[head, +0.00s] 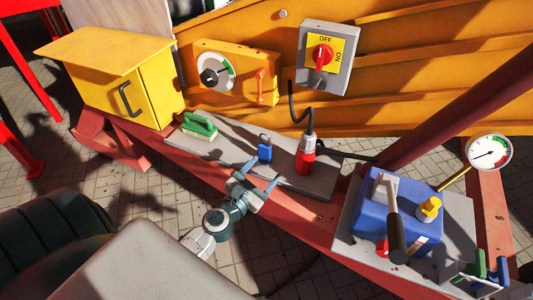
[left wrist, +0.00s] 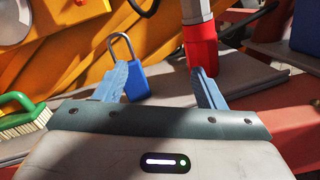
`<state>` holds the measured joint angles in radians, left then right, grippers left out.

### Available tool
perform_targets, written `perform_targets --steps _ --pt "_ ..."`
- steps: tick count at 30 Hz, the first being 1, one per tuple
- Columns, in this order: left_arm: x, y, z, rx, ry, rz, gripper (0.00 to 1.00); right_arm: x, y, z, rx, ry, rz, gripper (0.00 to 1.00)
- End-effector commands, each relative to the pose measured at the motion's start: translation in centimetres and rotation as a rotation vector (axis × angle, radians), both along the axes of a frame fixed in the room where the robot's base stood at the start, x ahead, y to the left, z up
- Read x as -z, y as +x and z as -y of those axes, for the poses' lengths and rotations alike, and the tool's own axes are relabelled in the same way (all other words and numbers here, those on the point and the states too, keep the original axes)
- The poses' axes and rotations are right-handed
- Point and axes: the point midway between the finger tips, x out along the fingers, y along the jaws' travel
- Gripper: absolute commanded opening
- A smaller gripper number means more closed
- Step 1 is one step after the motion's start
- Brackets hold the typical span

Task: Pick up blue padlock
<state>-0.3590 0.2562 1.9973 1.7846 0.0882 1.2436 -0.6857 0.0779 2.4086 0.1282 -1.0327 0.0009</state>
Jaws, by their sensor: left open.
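The blue padlock (head: 264,152) stands upright on the grey plate with its shackle up. In the left wrist view the padlock (left wrist: 134,82) shows just beyond the left-hand finger, which hides part of its body. My left gripper (head: 258,181) is open and empty in front of the padlock, its fingers pointing at it. In the left wrist view my left gripper (left wrist: 160,82) has its two pale-blue fingers spread wide, with the padlock nearer the left-hand one. I cannot make out my right gripper.
A green brush (head: 200,127) lies left of the padlock. A red connector (head: 306,156) with a black cable stands close to its right. A blue box (head: 375,213) with a lever is farther right. A yellow cabinet (head: 125,85) stands left, orange panels behind.

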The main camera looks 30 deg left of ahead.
Motion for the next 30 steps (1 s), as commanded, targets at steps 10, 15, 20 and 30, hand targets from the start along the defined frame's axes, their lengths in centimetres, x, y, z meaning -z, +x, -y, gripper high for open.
perform_targets --steps 10,15,20,30 --pt "1.8 1.7 -4.3 -0.167 -0.359 -0.031 0.64 -1.0 0.0 -0.3 0.001 0.017 0.035 0.00" --pt "1.7 4.4 -4.6 -0.165 -0.355 -0.030 0.64 -1.3 -0.1 0.0 -0.004 -0.003 -0.001 0.00" --pt "1.8 6.0 -4.9 -0.164 -0.353 -0.031 0.64 -1.4 -0.3 0.1 -0.005 -0.014 -0.020 0.00" --pt "1.4 9.8 -5.6 -0.162 -0.353 -0.030 0.64 -1.6 -0.6 0.4 -0.009 -0.033 -0.059 0.00"
